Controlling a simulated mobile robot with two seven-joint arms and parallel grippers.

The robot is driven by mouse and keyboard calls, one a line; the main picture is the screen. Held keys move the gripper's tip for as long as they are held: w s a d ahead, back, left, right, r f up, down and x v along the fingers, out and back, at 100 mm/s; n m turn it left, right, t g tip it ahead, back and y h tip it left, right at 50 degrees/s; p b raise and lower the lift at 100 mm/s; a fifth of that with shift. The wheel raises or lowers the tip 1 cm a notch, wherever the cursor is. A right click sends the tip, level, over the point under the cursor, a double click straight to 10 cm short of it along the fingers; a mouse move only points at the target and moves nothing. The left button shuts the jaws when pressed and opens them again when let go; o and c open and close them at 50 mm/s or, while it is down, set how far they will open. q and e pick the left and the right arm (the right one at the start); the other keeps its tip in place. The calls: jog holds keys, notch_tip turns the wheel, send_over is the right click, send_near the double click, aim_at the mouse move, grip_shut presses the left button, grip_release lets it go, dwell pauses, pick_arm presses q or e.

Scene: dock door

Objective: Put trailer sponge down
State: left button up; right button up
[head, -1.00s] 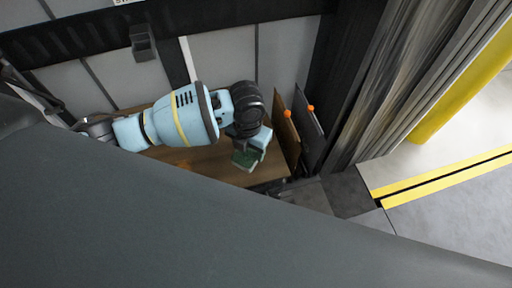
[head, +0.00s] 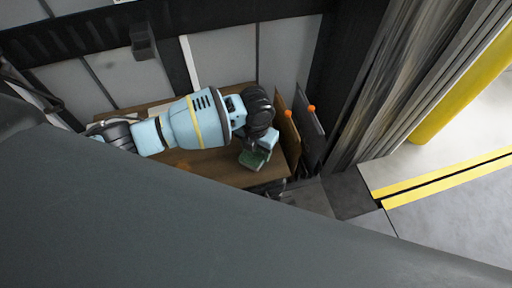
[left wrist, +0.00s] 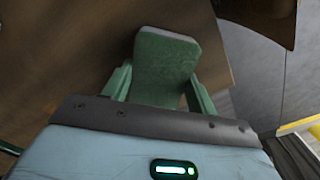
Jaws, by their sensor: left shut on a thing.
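The trailer sponge (left wrist: 165,65) is a green block with a paler edge, and it shows between the two fingers in the left wrist view. My left gripper (head: 256,158) is shut on it above the brown wooden surface (head: 225,172), near that surface's right end. In the head view the sponge and the fingers are small and partly run together. I cannot tell whether the sponge touches the wood. My right gripper is not in view.
Two upright panels, one brown (head: 288,132) and one dark (head: 310,135), stand just right of the gripper, each with an orange knob. A grey panelled wall (head: 228,55) is behind. Bare wood shows left of the sponge. A yellow-striped floor lies far right.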

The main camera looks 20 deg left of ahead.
aim_at(256, 150)
pick_arm(q)
jog(key=shift+f, duration=0.2)
jog(key=o, duration=1)
jog(key=shift+r, duration=0.1)
jog(key=shift+r, duration=0.3)
notch_tip(256, 150, up, 12)
jog(key=shift+f+p, duration=0.2)
jog(key=shift+p, duration=0.4)
